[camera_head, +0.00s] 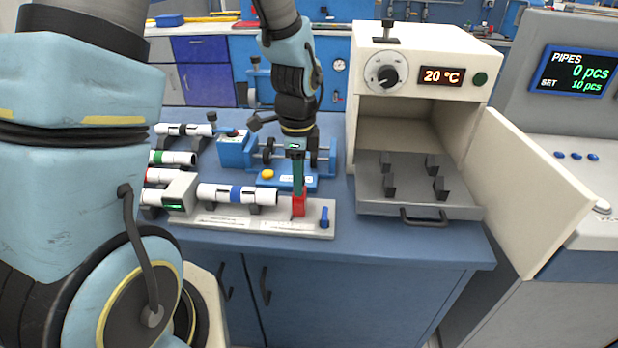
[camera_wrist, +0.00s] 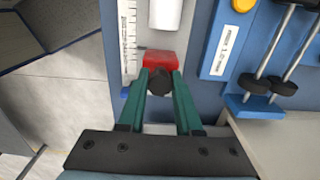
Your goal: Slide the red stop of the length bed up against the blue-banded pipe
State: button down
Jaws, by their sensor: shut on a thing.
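The length bed (camera_head: 247,222) is a light grey plate with a scale on the blue worktop. The blue-banded pipe (camera_head: 212,193), white with a dark blue band, lies along it, its left end at a grey block with a small green display. The red stop (camera_head: 299,207) stands upright to its right, with a visible gap between them. My gripper (camera_head: 298,190) comes down from above, its green fingers shut on the red stop. In the wrist view the red stop (camera_wrist: 160,58) and its dark knob show at the fingertips, with the white pipe end (camera_wrist: 165,14) beyond, apart from it.
A blue lever (camera_head: 325,216) stands at the bed's right end. Behind it is a blue fixture with a yellow button (camera_head: 267,174). Other banded pipes (camera_head: 172,158) lie at the left. An oven with its door open has a grey tray (camera_head: 405,205) pulled out at right.

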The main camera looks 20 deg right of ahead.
jog(key=a, duration=0.1)
jog(key=w+a, duration=0.1)
jog(key=a, duration=0.1)
jog(key=w+a, duration=0.1)
jog(key=a, duration=0.1)
jog(key=shift+w+a+p, duration=0.1)
jog(key=shift+w+p, duration=0.15)
jog(key=shift+p, duration=0.15)
jog(key=c, duration=0.6)
grip_release()
jog(key=shift+r, duration=0.15)
notch_tip(320, 180, up, 11)
jog(key=b, duration=0.1)
jog(key=shift+f, duration=0.2)
